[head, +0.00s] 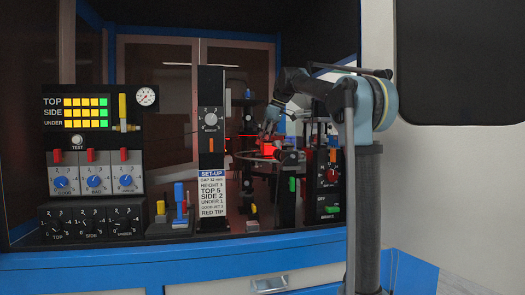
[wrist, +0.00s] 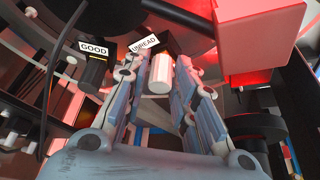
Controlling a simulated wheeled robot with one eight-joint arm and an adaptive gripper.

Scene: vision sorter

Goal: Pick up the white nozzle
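In the wrist view a short white cylinder, which looks like the white nozzle (wrist: 160,76), hangs below a dark block labelled UNREAD (wrist: 145,44). My gripper (wrist: 158,68) is open, with one blue-grey finger on each side of the nozzle. Gaps show between the nozzle and the fingers. I cannot tell whether the nozzle is level with the fingertips or beyond them. In the head view my gripper (head: 268,126) reaches into the dark cabinet near a red-lit part. The nozzle cannot be made out there.
A second dark block, labelled GOOD (wrist: 94,47), is left of the nozzle. A large red-lit box (wrist: 250,35) stands close on the right. In the head view a tall panel with a dial (head: 211,100) stands left of my gripper, and a red-dial unit (head: 330,176) at right.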

